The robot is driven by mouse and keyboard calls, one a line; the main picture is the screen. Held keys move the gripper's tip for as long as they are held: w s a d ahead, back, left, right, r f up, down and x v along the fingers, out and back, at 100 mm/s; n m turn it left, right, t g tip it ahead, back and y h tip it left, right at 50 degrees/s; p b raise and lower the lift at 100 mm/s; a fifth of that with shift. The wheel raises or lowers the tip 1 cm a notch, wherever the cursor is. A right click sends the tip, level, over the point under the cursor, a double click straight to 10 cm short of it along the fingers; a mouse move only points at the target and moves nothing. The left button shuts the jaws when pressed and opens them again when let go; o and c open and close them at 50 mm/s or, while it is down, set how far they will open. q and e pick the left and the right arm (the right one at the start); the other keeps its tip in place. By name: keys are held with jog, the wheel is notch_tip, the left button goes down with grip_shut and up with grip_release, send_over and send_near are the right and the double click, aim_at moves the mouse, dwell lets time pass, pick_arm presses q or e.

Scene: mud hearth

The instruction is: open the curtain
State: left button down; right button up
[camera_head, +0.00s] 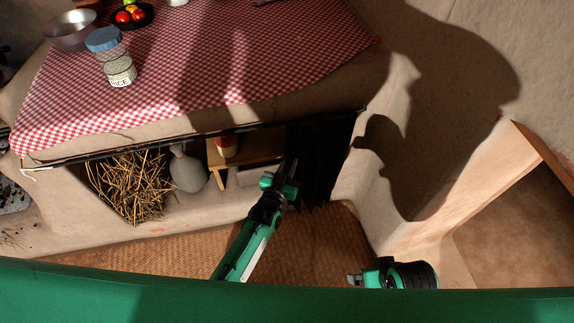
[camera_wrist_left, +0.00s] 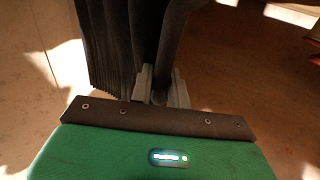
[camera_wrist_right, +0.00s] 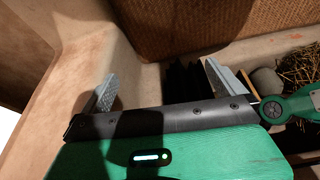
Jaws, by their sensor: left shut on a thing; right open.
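The dark curtain (camera_head: 328,158) hangs from a thin dark rod (camera_head: 200,135) under the counter's front edge. It is bunched at the right end of the opening, and the left and middle of the opening are uncovered. My left gripper (camera_head: 289,178) is shut on the curtain's left edge. In the left wrist view the curtain (camera_wrist_left: 112,45) hangs in folds, with a gathered part between the fingers (camera_wrist_left: 160,90). My right gripper (camera_head: 352,280) is open and empty, low and to the right. In the right wrist view the curtain (camera_wrist_right: 185,80) shows beyond its spread fingers (camera_wrist_right: 160,88).
A checked cloth (camera_head: 200,70) covers the counter, with a jar (camera_head: 115,62) and metal bowl (camera_head: 72,30). A clay wall (camera_head: 365,205) bounds the right.

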pick_arm(q)
jog(key=c, duration=1.4)
grip_release()
pick_arm(e)
jog(key=shift+w+r, duration=0.1)
jog(key=shift+w, duration=0.15)
jog(key=shift+w, duration=0.1)
pick_arm(q)
jog(key=shift+s+a, duration=0.2)
jog(key=shift+s, duration=0.35)
jog(key=p+v, duration=0.1)
jog(key=v, duration=1.1)
jog(key=shift+s, duration=0.4)
pick_arm(e)
notch_tip(320, 180, down, 3)
jog(key=shift+f, duration=0.15)
pick_arm(q)
jog(key=shift+a, duration=0.1)
pick_arm(e)
jog(key=shift+a+r, duration=0.15)
jog(key=shift+r, duration=0.1)
